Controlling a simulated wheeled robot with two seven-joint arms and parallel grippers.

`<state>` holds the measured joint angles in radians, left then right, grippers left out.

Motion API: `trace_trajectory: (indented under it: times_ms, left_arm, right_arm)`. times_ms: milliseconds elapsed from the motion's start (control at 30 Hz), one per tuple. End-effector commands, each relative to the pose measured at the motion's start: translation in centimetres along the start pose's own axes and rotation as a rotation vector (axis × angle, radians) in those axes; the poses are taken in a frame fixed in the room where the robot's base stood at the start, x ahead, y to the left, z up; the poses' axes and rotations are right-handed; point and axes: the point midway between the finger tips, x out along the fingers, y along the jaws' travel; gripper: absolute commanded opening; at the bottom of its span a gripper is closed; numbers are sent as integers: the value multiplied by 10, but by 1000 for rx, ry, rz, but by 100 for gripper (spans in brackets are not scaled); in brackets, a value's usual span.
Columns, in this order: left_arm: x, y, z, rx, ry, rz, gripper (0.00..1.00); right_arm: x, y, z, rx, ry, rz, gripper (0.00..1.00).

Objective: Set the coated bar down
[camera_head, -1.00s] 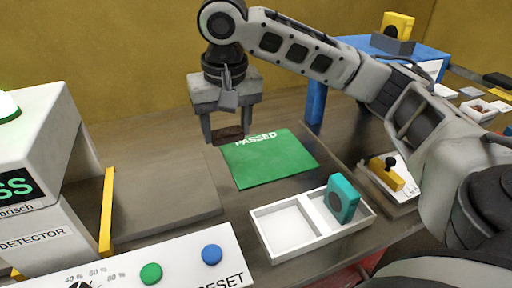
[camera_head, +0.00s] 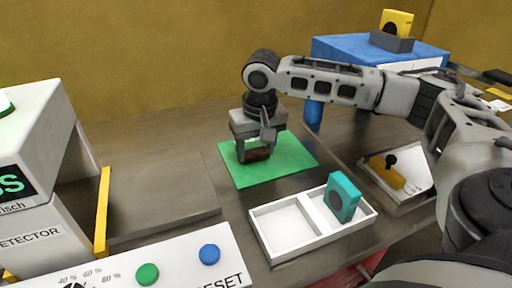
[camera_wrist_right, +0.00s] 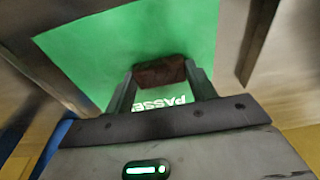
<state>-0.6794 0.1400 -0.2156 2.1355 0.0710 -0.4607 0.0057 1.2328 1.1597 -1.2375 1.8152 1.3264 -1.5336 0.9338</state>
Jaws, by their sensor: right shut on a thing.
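The coated bar (camera_head: 257,154) is a small dark brown block. My right gripper (camera_head: 255,156) is shut on it, over the green PASSED mat (camera_head: 290,162). In the right wrist view the bar (camera_wrist_right: 159,71) sits between the two fingertips (camera_wrist_right: 160,76), with the green mat (camera_wrist_right: 100,50) below it. Part of the PASSED lettering shows between the fingers. I cannot tell whether the bar touches the mat. My left gripper is not in view.
A white two-compartment tray (camera_head: 259,213) stands in front of the mat, with a teal block (camera_head: 343,197) in its right compartment. The detector (camera_head: 40,150) and a button panel (camera_head: 180,262) are at left. A yellow-handled item (camera_head: 388,174) lies at right.

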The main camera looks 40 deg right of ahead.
Motion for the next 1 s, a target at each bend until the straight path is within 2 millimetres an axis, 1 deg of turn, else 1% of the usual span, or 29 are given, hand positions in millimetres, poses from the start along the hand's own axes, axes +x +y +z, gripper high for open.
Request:
trace_trajectory:
  times_ms: [233, 267, 300, 333, 600, 700, 767, 867, 1000]
  left_arm:
    - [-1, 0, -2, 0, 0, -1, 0]
    - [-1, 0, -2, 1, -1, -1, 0]
    - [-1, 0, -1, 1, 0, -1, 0]
    - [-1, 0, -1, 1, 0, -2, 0]
    - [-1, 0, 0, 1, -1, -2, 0]
    - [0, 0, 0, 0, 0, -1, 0]
    - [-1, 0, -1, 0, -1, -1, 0]
    - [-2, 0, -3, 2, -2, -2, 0]
    - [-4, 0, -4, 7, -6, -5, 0]
  right_arm:
    - [1, 0, 0, 1, -1, 0, 43]
    - [2, 0, 0, 1, -1, 0, 58]
    - [2, 0, 0, 1, 0, 0, 69]
    - [2, 0, 0, 1, 0, 0, 77]
    - [1, 0, 0, 1, 0, 0, 77]
    - [-3, 0, 0, 1, 1, 0, 77]
    - [-10, 0, -1, 1, 1, -1, 77]
    - [-28, 0, -1, 1, 3, -2, 77]
    - [-60, -1, -1, 1, 3, -2, 77]
